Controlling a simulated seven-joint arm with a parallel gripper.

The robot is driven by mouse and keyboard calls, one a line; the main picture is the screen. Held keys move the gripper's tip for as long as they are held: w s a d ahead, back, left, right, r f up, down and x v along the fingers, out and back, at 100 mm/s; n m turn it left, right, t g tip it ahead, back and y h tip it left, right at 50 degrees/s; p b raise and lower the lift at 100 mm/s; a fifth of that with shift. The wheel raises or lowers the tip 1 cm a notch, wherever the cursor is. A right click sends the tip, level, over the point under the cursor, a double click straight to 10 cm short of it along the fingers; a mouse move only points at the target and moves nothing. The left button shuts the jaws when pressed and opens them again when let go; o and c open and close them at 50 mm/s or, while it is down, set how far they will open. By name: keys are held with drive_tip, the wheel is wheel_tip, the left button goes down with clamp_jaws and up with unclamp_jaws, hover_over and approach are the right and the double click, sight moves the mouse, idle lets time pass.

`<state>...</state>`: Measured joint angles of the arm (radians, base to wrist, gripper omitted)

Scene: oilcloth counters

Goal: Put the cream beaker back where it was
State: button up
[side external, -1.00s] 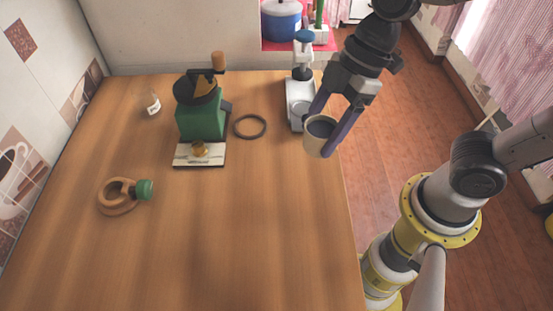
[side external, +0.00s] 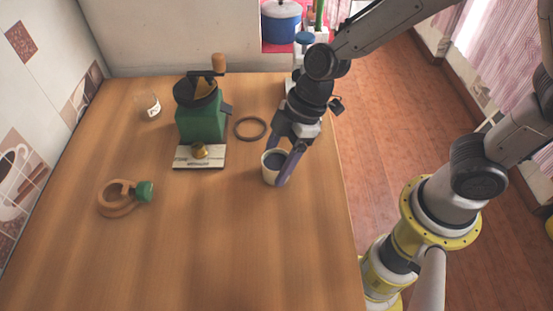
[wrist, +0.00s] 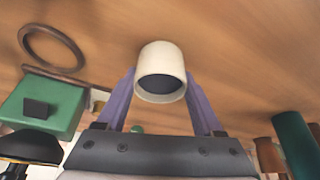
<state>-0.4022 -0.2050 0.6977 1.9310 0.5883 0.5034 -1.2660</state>
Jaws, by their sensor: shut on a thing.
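The cream beaker (side external: 269,168) is a small cup with a dark inside. My gripper (side external: 283,164) is shut on it, with a purple finger on each side. In the side view it is over the table, to the right of the scale and below the dark ring. In the wrist view the beaker (wrist: 161,72) is between the two fingers (wrist: 160,100), its dark opening facing the camera. I cannot tell whether its base touches the table.
A green grinder (side external: 202,118) stands behind a scale (side external: 200,163) with a small brass piece. A dark ring (side external: 250,137) lies flat nearby. A wooden holder with a green knob (side external: 118,205) and a small jar (side external: 150,106) are at left. The front of the table (side external: 200,260) is clear.

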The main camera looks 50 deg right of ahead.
drive_tip(key=shift+f, duration=0.1)
drive_tip(key=o, duration=1.5)
drive_tip(key=shift+o, duration=0.2)
drive_tip(key=v, duration=1.2)
drive_tip(key=s+d+r+m+t+h, duration=0.1)
drive_tip(key=s+d+m+t+h, duration=0.1)
drive_tip(key=s+d+m, duration=0.3)
drive_tip(key=s+d+r+m+t+h, duration=0.2)
drive_tip(key=s+d+m, duration=0.4)
drive_tip(key=d+m, duration=0.2)
drive_tip(key=shift+s+d+r+m, duration=0.25)
drive_tip(key=shift+s+d+m, duration=0.1)
drive_tip(key=shift+d, duration=0.7)
